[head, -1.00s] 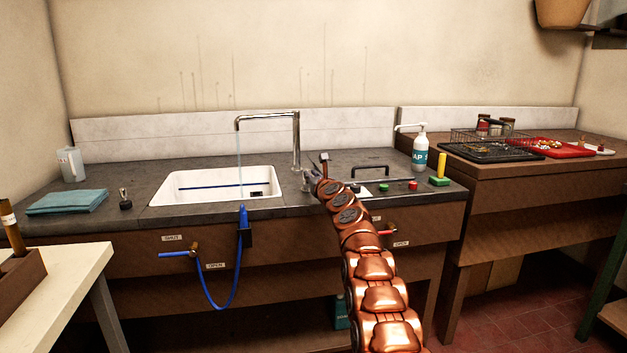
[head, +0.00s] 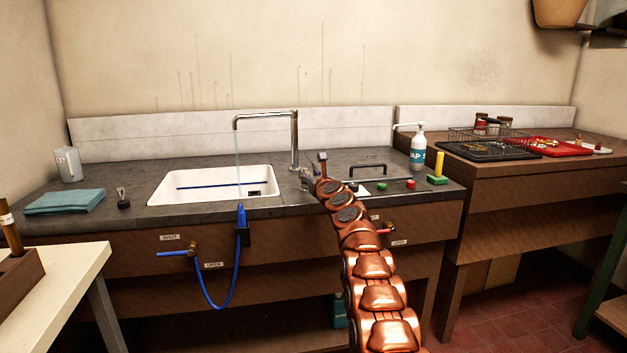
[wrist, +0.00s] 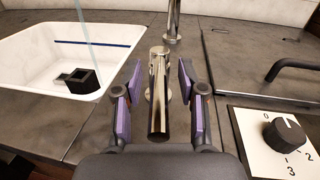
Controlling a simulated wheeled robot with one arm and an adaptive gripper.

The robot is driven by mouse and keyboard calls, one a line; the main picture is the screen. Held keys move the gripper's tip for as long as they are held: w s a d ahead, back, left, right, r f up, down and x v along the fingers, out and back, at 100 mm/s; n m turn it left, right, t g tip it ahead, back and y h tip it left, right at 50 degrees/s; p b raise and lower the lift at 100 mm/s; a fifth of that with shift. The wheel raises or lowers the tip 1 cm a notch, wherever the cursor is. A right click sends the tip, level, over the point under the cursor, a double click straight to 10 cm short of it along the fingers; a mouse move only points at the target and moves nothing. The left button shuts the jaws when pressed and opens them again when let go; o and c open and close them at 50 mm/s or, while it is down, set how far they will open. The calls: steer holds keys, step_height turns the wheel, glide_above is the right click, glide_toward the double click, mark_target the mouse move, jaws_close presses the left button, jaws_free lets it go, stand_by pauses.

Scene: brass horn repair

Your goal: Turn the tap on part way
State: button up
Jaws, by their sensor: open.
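The chrome tap (head: 294,140) stands behind the white sink (head: 160,189), its spout reaching left over the basin. A thin pale stream of water (head: 238,150) falls from the spout into the sink. In the wrist view the tap's chrome lever (wrist: 158,110) lies between the fingers of my gripper (wrist: 158,80) and points toward the camera. The purple-padded fingers are open, one on each side of the lever, with a gap showing on both sides. In the head view my copper arm hides part of the gripper, on the counter right of the sink.
A dial (wrist: 285,137) numbered from 0 sits on a white plate right of my gripper. A dark handle (head: 368,168) and a soap bottle (head: 417,152) are further right. A blue hose (head: 233,280) with a valve hangs in front. A teal cloth (head: 65,201) lies at left.

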steer(key=shift+s, duration=0.1)
steer(key=shift+s+d+r, duration=0.1)
steer(key=shift+s+r, duration=0.2)
steer(key=shift+s+d+f, duration=0.1)
steer(key=shift+s+f, duration=0.1)
steer(key=shift+s, duration=0.25)
steer(key=shift+s+d+r, duration=0.15)
steer(key=shift+s+d, duration=0.05)
steer(key=shift+s, duration=0.45)
steer(key=shift+v, duration=0.85)
steer(key=shift+s+d, duration=0.25)
steer(key=shift+s, duration=0.35)
steer(key=shift+s+d+f, duration=0.15)
steer(key=shift+s+f, duration=0.1)
steer(key=shift+s, duration=0.4)
